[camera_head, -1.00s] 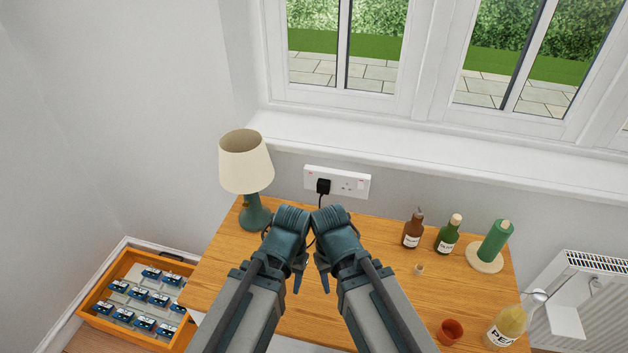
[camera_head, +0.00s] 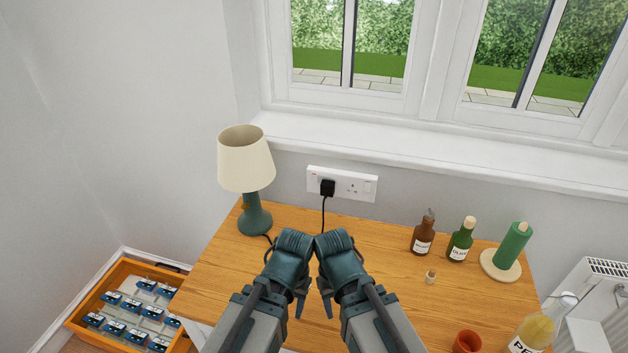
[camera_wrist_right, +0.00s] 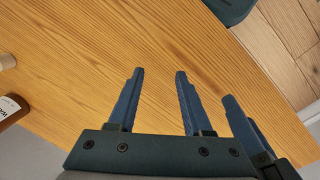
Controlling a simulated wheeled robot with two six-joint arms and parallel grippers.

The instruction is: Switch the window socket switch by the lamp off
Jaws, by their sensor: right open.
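The white double window socket (camera_head: 350,193) is on the wall under the window sill. A black plug (camera_head: 327,187) sits in its left half and a cord hangs from it. A small rocker switch (camera_head: 368,186) shows at the plate's right end; the left end is small and its switch position cannot be told. The lamp (camera_head: 246,160), cream shade on a green base, stands left of the socket. My right gripper (camera_head: 327,303) is open and empty over the table; its two fingers show in the wrist view (camera_wrist_right: 156,80). My left gripper (camera_head: 300,303) is beside it, its opening unclear.
The wooden table (camera_head: 390,265) reaches the wall. A brown bottle (camera_head: 423,235), a green bottle (camera_head: 460,240) and a green candle (camera_head: 513,245) stand at its right. A red cup (camera_head: 467,341) is nearer. An orange tray (camera_head: 75,318) lies lower left.

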